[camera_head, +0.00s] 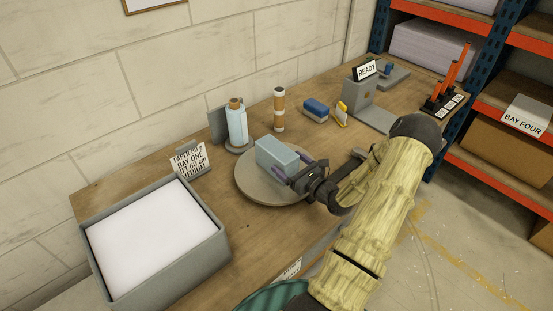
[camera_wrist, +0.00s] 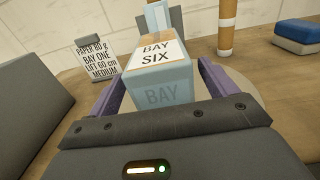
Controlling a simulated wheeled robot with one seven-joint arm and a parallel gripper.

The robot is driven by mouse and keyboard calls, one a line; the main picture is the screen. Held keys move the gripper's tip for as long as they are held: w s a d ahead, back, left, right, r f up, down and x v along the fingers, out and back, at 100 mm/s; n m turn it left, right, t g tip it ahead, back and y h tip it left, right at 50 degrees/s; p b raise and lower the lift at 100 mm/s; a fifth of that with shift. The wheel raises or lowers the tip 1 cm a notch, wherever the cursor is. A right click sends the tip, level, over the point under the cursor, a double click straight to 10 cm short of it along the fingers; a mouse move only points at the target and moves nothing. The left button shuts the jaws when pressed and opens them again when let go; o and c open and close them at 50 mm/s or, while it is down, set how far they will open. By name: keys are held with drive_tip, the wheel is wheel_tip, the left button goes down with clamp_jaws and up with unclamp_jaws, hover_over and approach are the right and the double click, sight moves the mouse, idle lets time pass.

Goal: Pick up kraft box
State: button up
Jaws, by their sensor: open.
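A pale blue box (camera_head: 277,155) sits on a round grey disc (camera_head: 256,189) on the workbench. In the wrist view the box (camera_wrist: 160,88) is straight ahead, marked "BAY", with a white "BAY SIX" label on top. My gripper (camera_head: 293,169) is open at the box's near right end. In the wrist view its purple fingers (camera_wrist: 158,90) stand on either side of the box; whether they touch it I cannot tell. No kraft-brown box shows on the bench; a large brown carton (camera_head: 507,151) is on the right shelf.
A grey tray of white paper (camera_head: 216,249) stands at left beside a sign (camera_head: 189,160). A bottle (camera_head: 237,125) and a banded cylinder (camera_head: 279,109) stand behind the disc. A blue block (camera_head: 316,108) and a grey stand (camera_head: 360,97) are farther right.

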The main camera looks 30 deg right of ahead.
sight(281, 157)
drive_tip(key=w, duration=0.3)
drive_tip(key=w+p, duration=0.1)
drive_tip(key=shift+w+a, duration=0.2)
drive_tip(key=shift+a, duration=0.1)
drive_tip(key=c, duration=1.5)
drive_tip(key=shift+r, duration=0.1)
wheel_tip(281, 157, up, 10)
drive_tip(key=shift+f+b, duration=0.1)
drive_tip(key=shift+b, duration=0.3)
